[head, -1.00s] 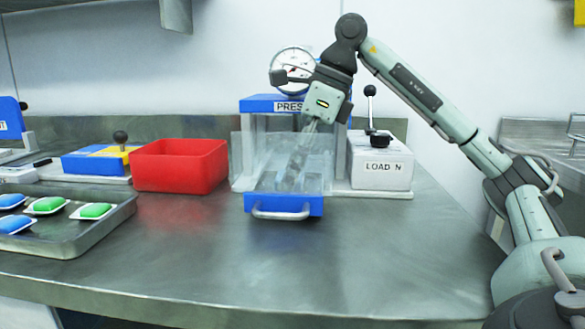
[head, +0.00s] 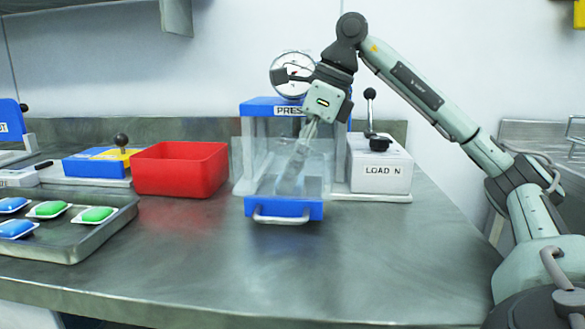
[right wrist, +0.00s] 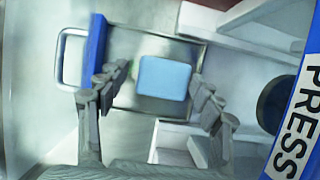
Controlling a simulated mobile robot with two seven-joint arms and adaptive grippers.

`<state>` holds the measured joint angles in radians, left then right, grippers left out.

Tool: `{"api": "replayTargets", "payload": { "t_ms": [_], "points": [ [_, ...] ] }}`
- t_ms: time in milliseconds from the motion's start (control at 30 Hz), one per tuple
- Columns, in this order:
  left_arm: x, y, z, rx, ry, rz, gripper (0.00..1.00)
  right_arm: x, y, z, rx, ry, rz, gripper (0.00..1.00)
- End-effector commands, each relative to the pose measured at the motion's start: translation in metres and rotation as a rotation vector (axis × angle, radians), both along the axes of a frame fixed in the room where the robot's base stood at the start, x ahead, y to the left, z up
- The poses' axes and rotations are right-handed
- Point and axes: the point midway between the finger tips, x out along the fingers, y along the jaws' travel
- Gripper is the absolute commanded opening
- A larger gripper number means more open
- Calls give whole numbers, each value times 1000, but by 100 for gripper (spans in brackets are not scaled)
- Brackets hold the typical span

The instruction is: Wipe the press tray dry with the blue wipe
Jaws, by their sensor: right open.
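The press (head: 287,107) has a blue top and clear walls, with its tray drawn out at the front. The tray (head: 283,208) has a blue front panel and a bar handle; the right wrist view shows its metal floor (right wrist: 200,50). The blue wipe (right wrist: 164,78) is a pale blue square on the tray floor, with a faint greenish patch beside it. I cannot make out the wipe in the head view. My right gripper (head: 288,186) points down over the tray, partly seen through the clear wall. Its open fingers (right wrist: 159,78) are on either side of the wipe, not visibly gripping it.
A red bin (head: 180,168) stands left of the press, and a white lever box marked LOAD N (head: 380,165) stands right of it. A metal tray (head: 95,238) with blue and green pads is at the left. The front of the bench (head: 300,270) is clear.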

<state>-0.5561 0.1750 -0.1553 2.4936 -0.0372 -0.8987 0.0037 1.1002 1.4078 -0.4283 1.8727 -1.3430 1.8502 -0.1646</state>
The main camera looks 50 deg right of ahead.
Motion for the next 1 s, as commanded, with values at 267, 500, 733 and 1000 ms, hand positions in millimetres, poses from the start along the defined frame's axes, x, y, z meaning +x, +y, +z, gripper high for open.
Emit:
{"api": "replayTargets", "payload": {
  "t_ms": [267,500,733,1000],
  "points": [
    [0,0,0,0,0,0,79,0,0,0,0,0,0,35],
    [0,0,0,0,0,0,79,0,0,0,-1,1,0,18],
    [0,0,1,0,0,0,79,0,0,-2,-1,2,0,18],
    [0,0,0,0,0,0,79,-1,-1,-3,-2,4,0,18]
  ]
}}
